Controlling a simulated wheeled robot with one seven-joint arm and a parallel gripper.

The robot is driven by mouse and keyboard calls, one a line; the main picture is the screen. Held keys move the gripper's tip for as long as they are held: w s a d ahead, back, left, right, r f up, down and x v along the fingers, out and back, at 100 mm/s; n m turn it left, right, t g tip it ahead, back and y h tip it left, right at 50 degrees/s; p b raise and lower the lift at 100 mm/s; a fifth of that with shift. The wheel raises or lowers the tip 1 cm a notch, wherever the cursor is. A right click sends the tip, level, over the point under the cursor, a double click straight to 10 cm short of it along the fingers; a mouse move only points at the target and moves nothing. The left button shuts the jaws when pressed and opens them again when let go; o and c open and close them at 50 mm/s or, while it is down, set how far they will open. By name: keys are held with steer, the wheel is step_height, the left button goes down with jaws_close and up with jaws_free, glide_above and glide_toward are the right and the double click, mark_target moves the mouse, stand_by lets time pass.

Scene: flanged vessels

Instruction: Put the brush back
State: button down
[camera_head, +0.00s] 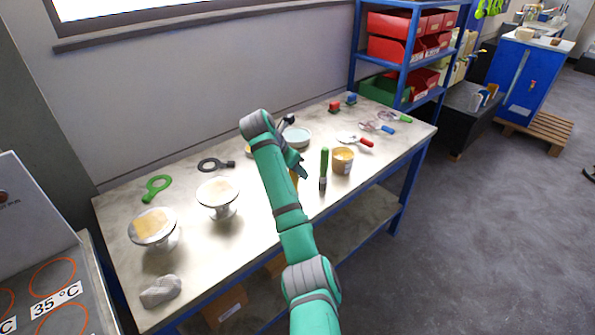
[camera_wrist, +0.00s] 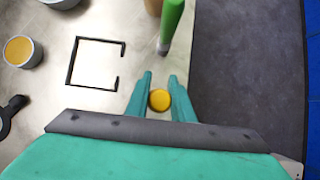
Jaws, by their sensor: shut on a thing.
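My gripper (camera_wrist: 160,88) is shut on a yellow thing (camera_wrist: 160,99) that shows end-on as a round yellow disc between the fingers. In the head view a bit of yellow (camera_head: 294,177) shows beside the gripper (camera_head: 299,170), low over the bench; the rest is hidden by my arm. A brush-like tool with a green handle (camera_head: 323,161) stands upright, grey end down, just right of the gripper; it also shows in the wrist view (camera_wrist: 171,22). A black open square outline (camera_wrist: 70,65) lies on the bench left of the gripper in the wrist view.
A jar with yellow contents (camera_head: 342,162) stands close right of the green handle. Two raised pans (camera_head: 218,196) (camera_head: 152,232), a grey lump (camera_head: 160,291) and a green ring tool (camera_head: 156,188) are on the left. Red- and blue-handled tools (camera_head: 366,142) (camera_head: 388,130) lie at the right.

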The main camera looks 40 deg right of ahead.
steer(key=shift+a+f, duration=0.1)
steer(key=shift+a, duration=0.2)
steer(key=shift+s+d, duration=0.35)
steer(key=shift+d, duration=0.2)
steer(key=c, duration=1.5)
jaws_free()
steer(key=shift+f, duration=0.1)
steer(key=shift+c, duration=0.2)
steer(key=shift+w+a, duration=0.1)
steer(key=shift+a, duration=0.05)
